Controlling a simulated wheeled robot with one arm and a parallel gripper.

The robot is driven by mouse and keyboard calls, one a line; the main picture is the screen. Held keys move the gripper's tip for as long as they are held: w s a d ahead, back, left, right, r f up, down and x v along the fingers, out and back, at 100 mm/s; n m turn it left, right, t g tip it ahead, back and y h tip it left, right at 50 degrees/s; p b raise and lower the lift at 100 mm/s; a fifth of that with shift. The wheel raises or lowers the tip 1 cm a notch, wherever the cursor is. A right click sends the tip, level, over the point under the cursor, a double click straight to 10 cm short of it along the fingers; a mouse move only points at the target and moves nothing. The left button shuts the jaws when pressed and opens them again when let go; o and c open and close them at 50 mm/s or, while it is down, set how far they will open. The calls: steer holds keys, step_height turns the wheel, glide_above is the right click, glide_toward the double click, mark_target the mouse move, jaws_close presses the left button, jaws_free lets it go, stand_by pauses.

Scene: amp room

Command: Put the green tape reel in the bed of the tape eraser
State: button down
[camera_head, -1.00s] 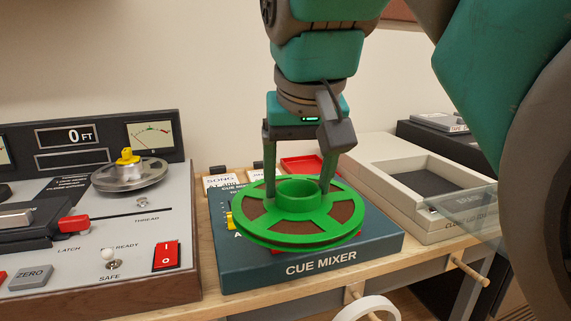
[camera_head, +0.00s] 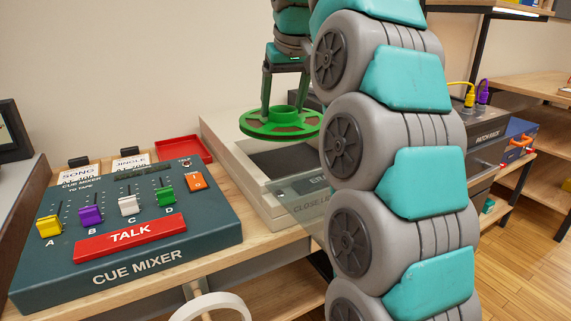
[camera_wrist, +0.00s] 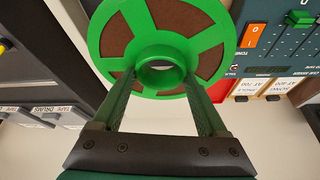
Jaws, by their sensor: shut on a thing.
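The green tape reel (camera_head: 281,128) has a green rim and spokes with brown tape between them. My gripper (camera_head: 282,108) is shut on its raised hub and holds it roughly level in the air. The reel also fills the upper middle of the wrist view (camera_wrist: 160,40), with a finger on each side of the hub. The tape eraser (camera_head: 222,147) is the cream box below and behind the reel. Its dark recessed bed (camera_head: 285,160) shows partly under the reel. The eraser's right side is hidden behind my arm.
The cue mixer (camera_head: 120,230), with coloured sliders, stands left of the eraser. A clear lid-like panel (camera_head: 318,200) juts out at the eraser's front. A red tray (camera_head: 183,149) lies behind the mixer. A patch rack (camera_head: 487,135) stands at the right.

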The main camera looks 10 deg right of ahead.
mark_target(293, 107)
steer(key=w+d, duration=0.1)
steer(key=w+f, duration=0.1)
steer(key=w, duration=0.1)
steer(key=w+d+f, duration=0.1)
steer(key=shift+w+d, duration=0.25)
steer(key=shift+d, duration=0.05)
steer(key=shift+w+d+f, duration=0.3)
step_height(293, 107, down, 3)
steer(key=shift+r+b, duration=0.1)
steer(key=shift+b, duration=0.45)
steer(key=shift+f, duration=3.5)
steer(key=shift+f, duration=0.1)
jaws_free()
